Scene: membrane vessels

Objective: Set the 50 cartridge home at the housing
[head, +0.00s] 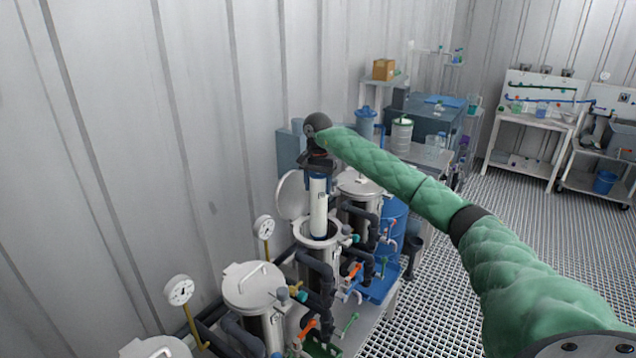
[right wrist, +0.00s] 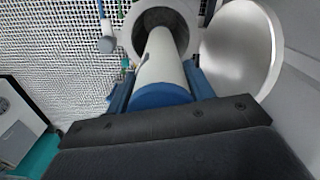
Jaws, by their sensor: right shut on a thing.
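My right gripper (head: 317,172) is shut on the blue-capped top of a white cartridge (head: 318,206) and holds it upright over the open steel housing (head: 318,254). The cartridge's lower end is at the housing mouth and seems to reach just inside; the exact depth is hard to tell. The housing's round lid (head: 291,195) stands swung open to the left. In the right wrist view, the cartridge (right wrist: 165,62) runs from between the blue fingers (right wrist: 160,92) toward the round mouth (right wrist: 160,17), with the open lid (right wrist: 240,48) beside it. Any number on the cartridge is unreadable. My left gripper is out of view.
A closed steel housing (head: 255,287) stands in front and another (head: 358,187) behind. Pressure gauges (head: 180,291) and dark pipes (head: 315,268) crowd the row. The grated floor (head: 440,280) is clear beyond.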

